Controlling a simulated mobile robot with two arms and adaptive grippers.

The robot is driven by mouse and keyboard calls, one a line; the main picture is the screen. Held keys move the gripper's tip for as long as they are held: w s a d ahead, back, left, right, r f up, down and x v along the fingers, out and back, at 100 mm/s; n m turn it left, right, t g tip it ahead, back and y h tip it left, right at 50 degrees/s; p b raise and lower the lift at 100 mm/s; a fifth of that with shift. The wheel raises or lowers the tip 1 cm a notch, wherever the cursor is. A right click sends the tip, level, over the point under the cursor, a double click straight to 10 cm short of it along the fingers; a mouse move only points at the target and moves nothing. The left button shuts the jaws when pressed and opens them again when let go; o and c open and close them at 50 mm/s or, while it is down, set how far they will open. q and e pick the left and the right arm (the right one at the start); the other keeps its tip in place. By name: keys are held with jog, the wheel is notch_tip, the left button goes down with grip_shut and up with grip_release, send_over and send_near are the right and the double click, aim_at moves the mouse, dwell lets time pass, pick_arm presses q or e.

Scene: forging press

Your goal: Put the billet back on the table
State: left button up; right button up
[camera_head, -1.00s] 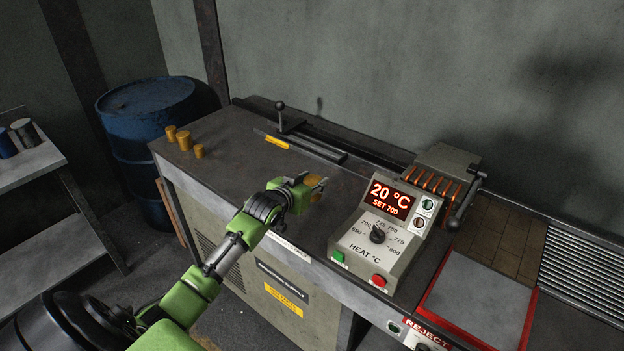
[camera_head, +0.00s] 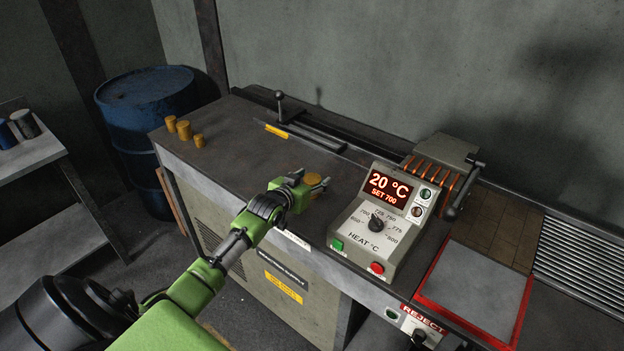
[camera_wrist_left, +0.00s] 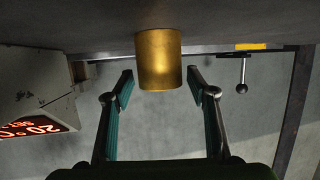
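A brass-coloured billet (camera_head: 313,179) stands on the grey table (camera_head: 240,150), near its front edge and left of the heat control box. My left gripper (camera_head: 314,187) is low over the table at this billet, partly hiding it in the head view. In the left wrist view, which is upside down, the billet (camera_wrist_left: 158,62) stands upright on the tabletop. My left gripper's fingers (camera_wrist_left: 160,80) are spread on either side, with a gap at each side. Whether the fingertips reach past the billet is hard to tell. My right gripper is not in view.
Several similar billets (camera_head: 184,131) stand at the table's left end. The heat box (camera_head: 378,222) reads 20 °C, set 700. A lever (camera_head: 279,107) and rails run along the back. A red-rimmed reject plate (camera_head: 475,290) lies at right. The table's middle is clear.

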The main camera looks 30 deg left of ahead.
pick_arm(q)
jog(key=shift+s, duration=0.1)
jog(key=v, duration=1.2)
jog(key=shift+b, duration=0.45)
